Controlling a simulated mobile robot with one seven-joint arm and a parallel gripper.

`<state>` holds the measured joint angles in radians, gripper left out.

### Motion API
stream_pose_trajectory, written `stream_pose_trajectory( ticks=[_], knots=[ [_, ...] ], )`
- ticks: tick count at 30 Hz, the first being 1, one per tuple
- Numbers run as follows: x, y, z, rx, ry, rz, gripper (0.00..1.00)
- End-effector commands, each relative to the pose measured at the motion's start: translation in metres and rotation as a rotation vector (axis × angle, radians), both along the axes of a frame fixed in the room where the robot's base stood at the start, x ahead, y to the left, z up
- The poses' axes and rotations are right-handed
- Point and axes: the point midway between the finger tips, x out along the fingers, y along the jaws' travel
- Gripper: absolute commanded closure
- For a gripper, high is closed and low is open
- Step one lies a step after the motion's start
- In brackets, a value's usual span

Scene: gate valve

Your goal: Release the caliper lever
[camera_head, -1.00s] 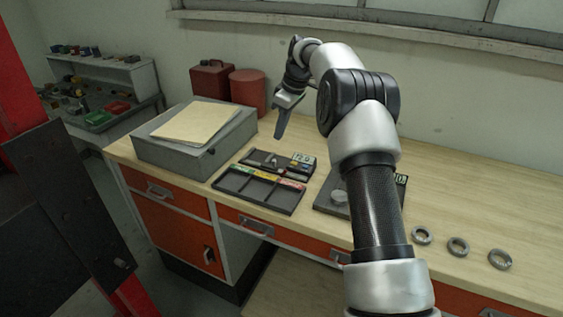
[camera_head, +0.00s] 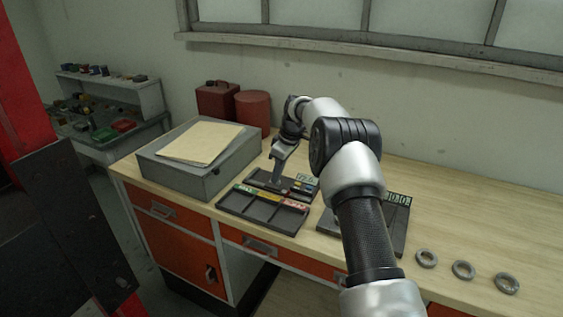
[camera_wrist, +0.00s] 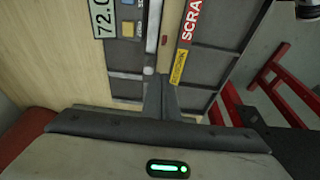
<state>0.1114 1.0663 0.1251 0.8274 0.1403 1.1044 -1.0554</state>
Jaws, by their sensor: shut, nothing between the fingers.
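My gripper (camera_head: 275,183) is shut and points down at the far part of the caliper's dark base (camera_head: 256,177) on the bench. In the wrist view its closed fingertips (camera_wrist: 160,82) lie over the line between the caliper base and the sorting tray. A pale metal bar (camera_wrist: 153,25) runs along the base. I cannot clearly tell which part is the lever, or whether the fingers touch it.
The sorting tray (camera_head: 262,213) with coloured labels lies in front of the caliper. A grey box (camera_head: 205,174) with papers stands left; red cans (camera_head: 253,107) stand behind. A second gauge base (camera_head: 393,225) and several metal rings (camera_head: 463,270) are to the right.

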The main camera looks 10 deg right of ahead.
Motion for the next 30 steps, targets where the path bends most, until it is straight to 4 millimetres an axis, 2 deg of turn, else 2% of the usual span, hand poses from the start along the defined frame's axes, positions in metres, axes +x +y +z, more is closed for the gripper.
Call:
stream_pose_trajectory(
  ticks=[1, 3, 9, 30],
  knots=[
    [0.000, 0.000, -0.007, -0.001, 0.001, -0.001, 1.00],
    [-0.007, -0.012, -0.011, -0.001, 0.000, -0.003, 1.00],
    [-0.017, -0.025, -0.022, 0.000, -0.001, -0.001, 1.00],
    [-0.021, -0.031, -0.027, 0.035, -0.028, -0.003, 1.00]
  ],
)
